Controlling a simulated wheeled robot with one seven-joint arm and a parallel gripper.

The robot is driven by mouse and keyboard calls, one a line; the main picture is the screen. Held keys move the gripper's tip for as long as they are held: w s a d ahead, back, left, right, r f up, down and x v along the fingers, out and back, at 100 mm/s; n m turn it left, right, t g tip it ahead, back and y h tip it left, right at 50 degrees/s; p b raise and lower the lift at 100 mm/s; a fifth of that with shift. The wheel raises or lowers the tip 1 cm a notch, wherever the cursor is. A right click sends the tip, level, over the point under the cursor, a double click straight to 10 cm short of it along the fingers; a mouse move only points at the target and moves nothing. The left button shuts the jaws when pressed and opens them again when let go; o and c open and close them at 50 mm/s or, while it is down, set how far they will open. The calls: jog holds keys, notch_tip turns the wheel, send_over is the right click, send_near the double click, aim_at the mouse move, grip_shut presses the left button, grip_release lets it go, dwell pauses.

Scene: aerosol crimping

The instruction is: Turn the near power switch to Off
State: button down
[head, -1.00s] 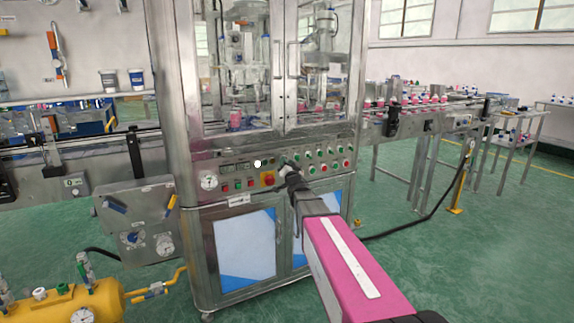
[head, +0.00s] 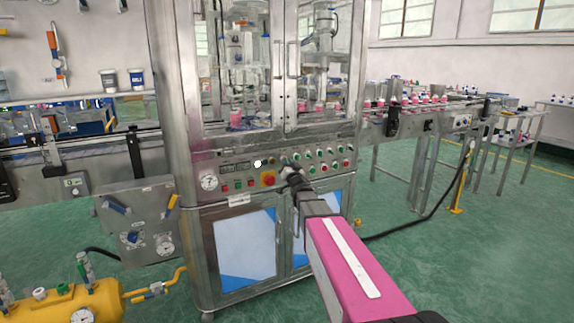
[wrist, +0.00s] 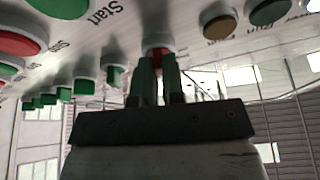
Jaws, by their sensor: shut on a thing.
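The control panel (head: 235,172) runs across the front of the steel crimping machine, below its glass doors. My gripper (head: 289,170) is at the panel, right of the red emergency button on its yellow plate. In the wrist view my gripper (wrist: 158,72) has its two fingers close together on a red switch knob (wrist: 157,53) in a pale round collar. The fingers cover most of this knob, so its setting cannot be read. In the head view my gripper hides it.
In the wrist view, a green button (wrist: 115,75) and an amber button (wrist: 219,26) sit close to the fingers on either side. The emergency button (head: 268,178) is just left of my gripper. A conveyor (head: 440,115) with pink items extends right.

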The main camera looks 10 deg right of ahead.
jog(key=n+g+y, duration=0.1)
jog(key=n+y, duration=0.1)
jog(key=n, duration=0.2)
jog(key=n+g+y, duration=0.1)
jog(key=n+y, duration=0.1)
jog(key=n, duration=0.3)
jog(key=n+g+y, duration=0.1)
jog(key=n+y, duration=0.2)
jog(key=n, duration=0.2)
jog(key=shift+w+d, duration=0.1)
jog(key=shift+d, duration=0.2)
jog(key=shift+n, duration=0.3)
jog(key=c, duration=1.2)
grip_release()
jog(key=v, duration=1.1)
jog(key=shift+w, duration=0.1)
